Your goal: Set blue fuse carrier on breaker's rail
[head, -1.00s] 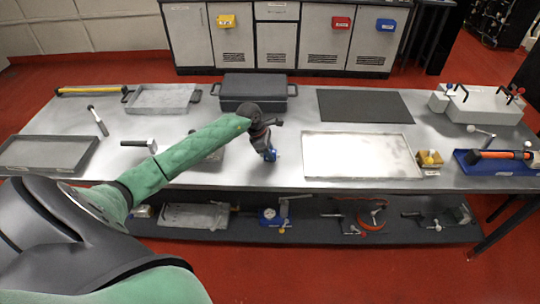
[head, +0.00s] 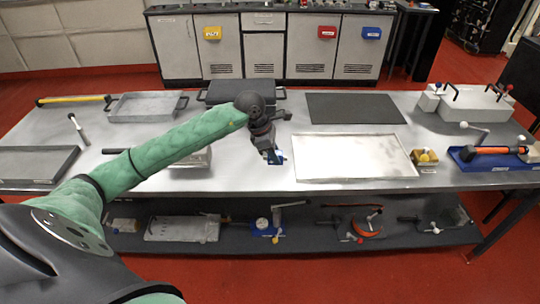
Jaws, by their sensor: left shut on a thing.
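My left gripper (head: 275,157) hangs over the middle of the steel table (head: 235,175), just left of a pale flat tray (head: 355,156). It is shut on a small blue piece, probably the blue fuse carrier (head: 278,158), mostly hidden by the fingers. I cannot tell whether the piece touches the table. A pale grey block with black handles and small red and blue knobs (head: 475,106), possibly the breaker, stands at the far right of the table. No rail can be made out on it. My right gripper is not in view.
A black mat (head: 353,109) lies behind the pale tray. A yellow block (head: 424,156) and a blue tray with an orange-black tool (head: 495,155) are at the right. A dark case (head: 228,92) stands behind my arm. A lower shelf holds several tools.

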